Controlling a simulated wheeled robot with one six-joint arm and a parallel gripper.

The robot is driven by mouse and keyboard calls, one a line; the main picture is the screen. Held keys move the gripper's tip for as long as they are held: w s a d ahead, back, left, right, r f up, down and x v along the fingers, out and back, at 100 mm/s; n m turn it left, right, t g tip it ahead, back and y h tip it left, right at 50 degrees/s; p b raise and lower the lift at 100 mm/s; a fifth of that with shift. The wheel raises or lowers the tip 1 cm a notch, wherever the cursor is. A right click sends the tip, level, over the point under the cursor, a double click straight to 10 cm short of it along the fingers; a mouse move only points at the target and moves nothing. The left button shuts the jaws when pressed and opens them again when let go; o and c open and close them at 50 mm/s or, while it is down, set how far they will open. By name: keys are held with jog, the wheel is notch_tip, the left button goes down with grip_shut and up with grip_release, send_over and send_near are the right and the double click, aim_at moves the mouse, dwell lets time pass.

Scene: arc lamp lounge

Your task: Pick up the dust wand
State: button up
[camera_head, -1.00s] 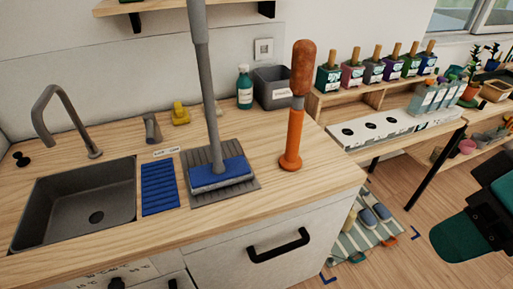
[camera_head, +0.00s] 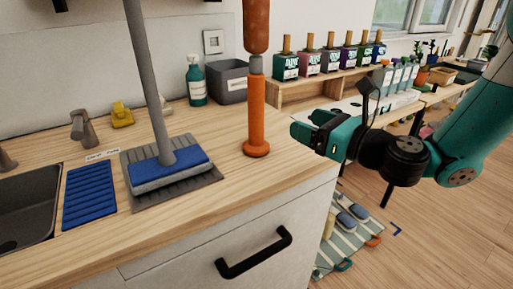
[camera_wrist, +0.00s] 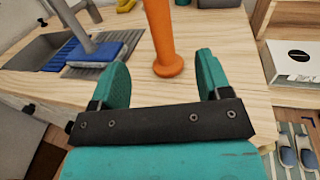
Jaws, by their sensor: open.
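The dust wand (camera_head: 257,110) stands upright on the wooden counter, near its right end. It has an orange handle with a flared foot, a grey collar and a rust-brown head, whose top is cut off in the head view. In the wrist view, its orange lower part (camera_wrist: 163,35) shows between my two teal fingers, just beyond the tips. My gripper (camera_head: 303,134) is open and empty, to the right of the wand and apart from it, at about the height of the handle.
A grey-poled mop with a blue head (camera_head: 172,170) stands on a grey ribbed mat left of the wand. A green bottle (camera_head: 196,82) and grey bin (camera_head: 228,82) stand behind. A sink (camera_head: 25,210) is at left. The front right counter is clear.

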jog(key=p, duration=0.9)
send_near(250, 98)
jog(key=w+f, duration=0.1)
jog(key=w, duration=0.2)
jog(key=p+x, duration=0.3)
jog(key=p, duration=0.3)
jog(key=shift+a+f, duration=0.1)
jog(key=shift+a, duration=0.1)
jog(key=shift+w+a+f+p, duration=0.25)
jog(key=shift+w+a+p, duration=0.2)
jog(key=shift+p, duration=0.35)
jog(key=p+x, duration=0.1)
jog(key=x, duration=0.1)
jog(key=p+x, duration=0.2)
jog(key=shift+s+a+r, duration=0.1)
jog(key=shift+a+r, duration=0.05)
jog(key=shift+r, duration=0.25)
jog(key=shift+w+a+f, duration=0.15)
jog(key=shift+w+a, duration=0.25)
jog(key=shift+w, duration=0.05)
grip_shut()
